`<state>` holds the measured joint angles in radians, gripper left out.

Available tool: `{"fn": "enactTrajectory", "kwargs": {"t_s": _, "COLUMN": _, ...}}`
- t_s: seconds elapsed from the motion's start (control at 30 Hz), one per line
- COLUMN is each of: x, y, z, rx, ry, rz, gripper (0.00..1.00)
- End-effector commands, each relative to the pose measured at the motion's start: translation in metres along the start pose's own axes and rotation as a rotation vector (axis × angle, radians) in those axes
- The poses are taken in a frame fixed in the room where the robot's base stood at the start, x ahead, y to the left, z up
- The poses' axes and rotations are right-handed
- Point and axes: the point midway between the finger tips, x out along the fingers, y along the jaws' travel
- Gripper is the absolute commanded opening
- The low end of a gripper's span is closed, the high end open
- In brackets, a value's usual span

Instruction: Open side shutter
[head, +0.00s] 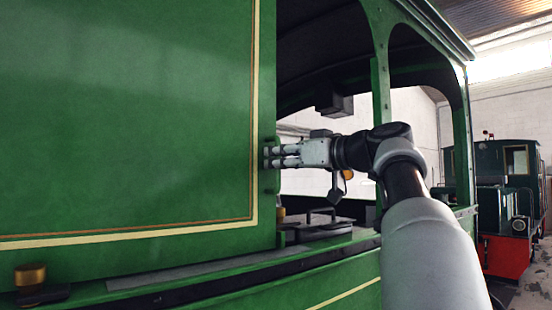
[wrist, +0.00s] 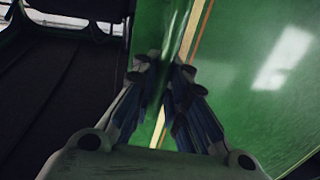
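The side shutter (head: 130,120) is a large green panel with yellow and orange lining, filling the left of the head view; its lined face also shows on the right in the wrist view (wrist: 265,75). A narrow green handle (head: 269,185) stands at its right edge. My gripper (head: 268,157) reaches in from the right at that edge. In the wrist view its fingertips (wrist: 161,72) are close together on either side of a green strip and appear shut on the handle. The exact contact is partly hidden by the fingers.
A dark cab opening (head: 320,55) lies right of the panel, with a green post (head: 380,90) behind my arm. A ledge (head: 200,270) runs below the panel, with a brass fitting (head: 30,275) at lower left. A red and dark locomotive (head: 505,255) stands at far right.

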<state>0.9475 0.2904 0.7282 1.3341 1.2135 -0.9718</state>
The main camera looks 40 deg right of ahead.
Motion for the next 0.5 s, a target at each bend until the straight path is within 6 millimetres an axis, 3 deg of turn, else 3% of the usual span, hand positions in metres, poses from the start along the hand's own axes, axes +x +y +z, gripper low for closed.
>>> {"fn": "enactTrajectory", "kwargs": {"t_s": 0.27, "x": 0.0001, "y": -0.0004, "z": -0.0011, "rx": -0.001, "ry": 0.003, "rz": 0.001, "gripper": 0.31}}
{"fn": "enactTrajectory", "kwargs": {"t_s": 0.5, "x": 0.0001, "y": -0.0003, "z": -0.0013, "rx": -0.001, "ry": 0.003, "rz": 0.001, "gripper": 0.31}}
